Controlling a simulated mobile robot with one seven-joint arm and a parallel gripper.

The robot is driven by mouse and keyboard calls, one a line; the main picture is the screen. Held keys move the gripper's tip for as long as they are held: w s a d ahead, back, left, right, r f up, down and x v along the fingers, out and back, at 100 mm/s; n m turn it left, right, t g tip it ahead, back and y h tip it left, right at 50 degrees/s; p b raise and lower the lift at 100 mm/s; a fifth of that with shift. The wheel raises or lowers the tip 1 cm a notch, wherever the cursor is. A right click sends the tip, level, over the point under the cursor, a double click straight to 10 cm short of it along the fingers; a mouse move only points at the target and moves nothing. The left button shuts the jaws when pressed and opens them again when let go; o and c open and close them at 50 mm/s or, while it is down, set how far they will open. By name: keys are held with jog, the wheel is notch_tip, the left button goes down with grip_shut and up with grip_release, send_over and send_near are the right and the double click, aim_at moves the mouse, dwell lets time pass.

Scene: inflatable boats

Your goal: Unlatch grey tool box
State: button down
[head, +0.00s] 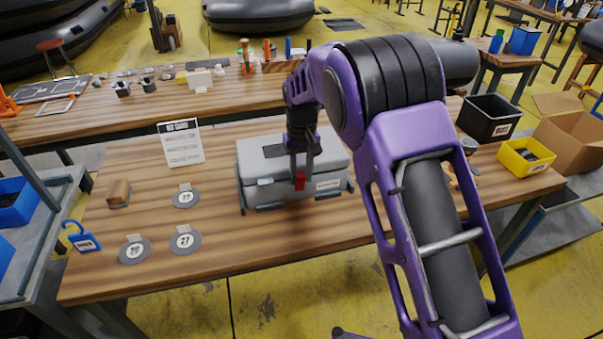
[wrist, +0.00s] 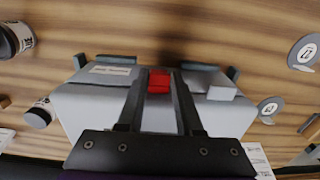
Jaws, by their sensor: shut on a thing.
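The grey tool box (head: 277,163) sits on the wooden table with its lid closed. A red latch (head: 300,182) is on its front face, beside a white label. In the wrist view the tool box (wrist: 85,105) lies below my gripper, with the red latch (wrist: 159,82) between the two fingers. My gripper (head: 299,172) reaches down over the box front and is shut on the red latch. In the head view my fingers hide part of the box front. Whether the latch is turned or lifted cannot be told.
Round numbered discs (head: 185,240) and a small wooden block (head: 118,193) lie on the table to the left. A white sign (head: 181,143) stands behind them. A yellow bin (head: 525,157) and a black bin (head: 489,119) stand at the right. The table in front of the box is clear.

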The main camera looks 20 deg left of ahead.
jog(key=shift+f, duration=0.1)
jog(key=s+f+t+y+b, duration=0.1)
jog(key=t+b, duration=0.1)
jog(key=b, duration=0.1)
jog(key=s+d+f+t+y+b, duration=0.1)
jog(key=t+y+b, duration=0.1)
jog(key=b, duration=0.2)
jog(key=s+d+f+t+y+b, duration=0.1)
jog(key=s+t+b, duration=0.1)
jog(key=t+b, duration=0.1)
jog(key=shift+s+d+f, duration=0.1)
jog(key=shift+d+f, duration=0.1)
jog(key=shift+d, duration=0.05)
jog(key=shift+s+d+f+t+y, duration=0.1)
jog(key=shift+f+t+y, duration=0.25)
jog(key=shift+t, duration=0.15)
jog(key=shift+s+d+f+t+y, duration=0.1)
jog(key=shift+f+t+y, duration=0.2)
jog(key=shift+t, duration=0.2)
jog(key=shift+s+f+t+y, duration=0.1)
jog(key=shift+f+t+y, duration=0.3)
jog(key=shift+t+y, duration=0.2)
